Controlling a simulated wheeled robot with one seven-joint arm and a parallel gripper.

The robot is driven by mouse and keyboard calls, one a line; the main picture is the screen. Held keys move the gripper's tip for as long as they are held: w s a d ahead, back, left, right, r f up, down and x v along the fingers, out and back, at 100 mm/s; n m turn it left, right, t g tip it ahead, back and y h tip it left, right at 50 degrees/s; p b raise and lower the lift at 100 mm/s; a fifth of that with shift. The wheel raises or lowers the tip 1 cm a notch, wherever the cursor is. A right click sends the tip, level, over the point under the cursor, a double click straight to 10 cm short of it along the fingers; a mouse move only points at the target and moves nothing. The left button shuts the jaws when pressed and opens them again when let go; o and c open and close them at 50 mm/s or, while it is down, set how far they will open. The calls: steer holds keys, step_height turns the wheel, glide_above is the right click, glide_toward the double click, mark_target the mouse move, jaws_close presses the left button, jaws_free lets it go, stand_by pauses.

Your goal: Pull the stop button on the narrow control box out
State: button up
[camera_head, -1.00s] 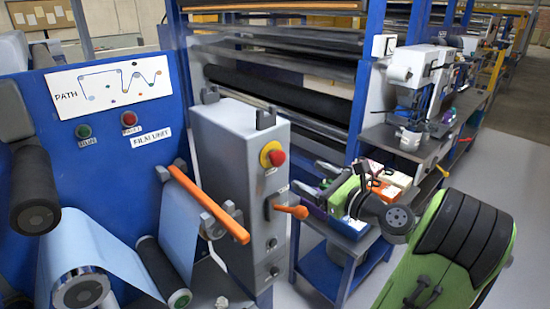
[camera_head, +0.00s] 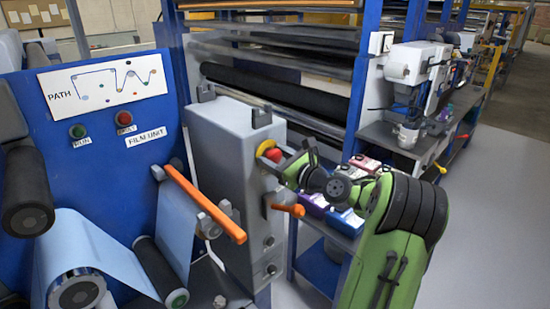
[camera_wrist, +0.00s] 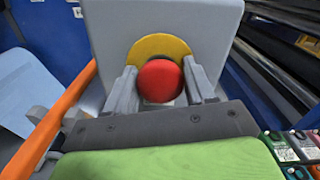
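The narrow control box (camera_head: 222,150) is a tall grey cabinet at the centre of the head view. Its red stop button (camera_head: 273,154) sits on a yellow ring (camera_head: 260,149) high on its front face. My gripper (camera_head: 276,165) is at the button, coming from the right. In the wrist view, the red button (camera_wrist: 160,81) lies between the two grey fingers of my gripper (camera_wrist: 160,84), with the yellow ring (camera_wrist: 158,46) behind. The fingers are apart, one on each side of the button, close to its edges. I cannot tell whether they touch it.
An orange handle (camera_head: 289,210) sticks out of the box below the button. An orange bar (camera_head: 204,203) runs along the film unit (camera_head: 95,160) to the left. Colored boxes (camera_head: 345,222) stand on a low table behind my arm. The floor on the right is clear.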

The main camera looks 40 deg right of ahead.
jaws_close()
steer(key=shift+s+p, duration=0.65)
steer(key=shift+p, duration=0.2)
steer(key=shift+w+d+f, duration=0.1)
steer(key=shift+o, duration=0.2)
jaws_free()
steer(key=o, duration=0.4)
steer(key=shift+s, duration=0.2)
steer(key=s, duration=1.5)
steer(key=shift+s+d, duration=0.15)
steer(key=shift+s, duration=0.25)
